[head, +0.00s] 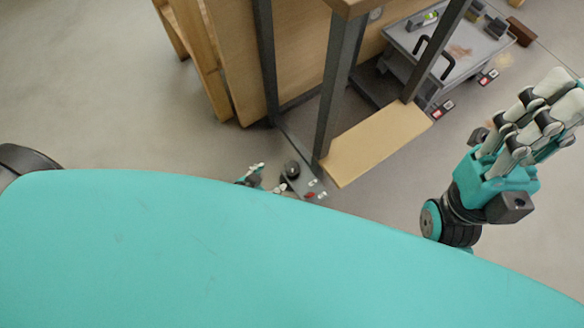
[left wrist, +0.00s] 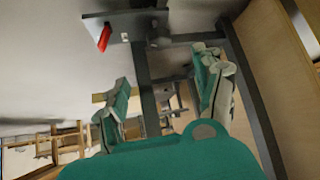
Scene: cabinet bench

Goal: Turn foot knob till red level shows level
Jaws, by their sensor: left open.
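The dark round foot knob (head: 292,170) is at the base of a dark metal frame, just past the edge of my teal body. A small red level (head: 309,195) is beside it; its reading is too small to tell. My left gripper (head: 268,177) is open just left of the knob, apart from it. In the left wrist view, the teal fingers (left wrist: 165,82) are spread with nothing gripped. The red level (left wrist: 104,38) and what looks like the knob (left wrist: 157,38) are beyond the fingertips. My right gripper (head: 530,125) is raised at the right, away from the frame; its opening is unclear.
Upright frame posts (head: 338,90) and a wooden board (head: 375,140) stand close behind the knob. A grey cart (head: 460,60) with tools is at the back right. Open floor (head: 110,100) lies to the left.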

